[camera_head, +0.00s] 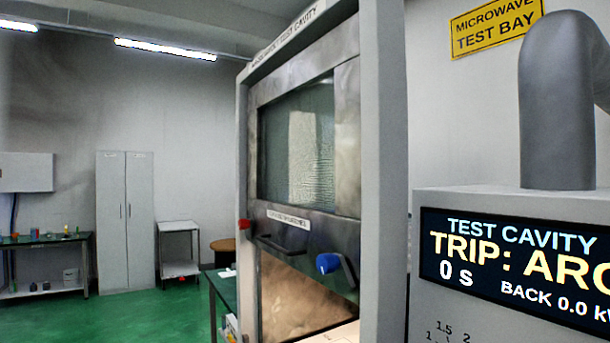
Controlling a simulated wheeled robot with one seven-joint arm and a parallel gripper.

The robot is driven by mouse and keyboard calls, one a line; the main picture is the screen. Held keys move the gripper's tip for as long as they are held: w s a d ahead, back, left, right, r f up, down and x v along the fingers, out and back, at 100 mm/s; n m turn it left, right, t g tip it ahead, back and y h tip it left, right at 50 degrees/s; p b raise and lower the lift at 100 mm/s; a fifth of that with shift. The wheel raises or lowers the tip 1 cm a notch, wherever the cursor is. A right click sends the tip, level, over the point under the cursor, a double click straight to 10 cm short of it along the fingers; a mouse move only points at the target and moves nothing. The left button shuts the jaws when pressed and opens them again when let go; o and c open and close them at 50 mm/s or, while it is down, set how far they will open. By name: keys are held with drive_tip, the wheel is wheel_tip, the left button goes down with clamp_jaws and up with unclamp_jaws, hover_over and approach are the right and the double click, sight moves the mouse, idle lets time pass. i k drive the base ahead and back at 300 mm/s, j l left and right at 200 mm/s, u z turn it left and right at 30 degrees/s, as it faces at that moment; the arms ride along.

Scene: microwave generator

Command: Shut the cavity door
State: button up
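The test cavity stands in the centre as a tall pale frame (385,170) with lettering along its top. The cavity door (347,140) is a metal panel with a dark mesh window (298,145), seen at a slant. A label strip (288,218) and a dark bar handle (280,245) are near its lower edge. A blue-ended lever (328,263) is to the right of the bar. Below is a brownish area (290,295), which looks like an opening into the cavity; I cannot tell for sure. My gripper is not in view.
A grey cabinet with a lit display (515,265) reading "TRIP: ARC" and a thick grey pipe (560,100) fill the right foreground. A dark-topped table (222,285) adjoins the cavity. Lockers (125,220), a cart (178,250) and a bench (45,240) stand behind. Green floor (150,315) is clear at left.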

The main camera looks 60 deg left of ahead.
sight(295, 235)
drive_tip(key=u, duration=2.05)
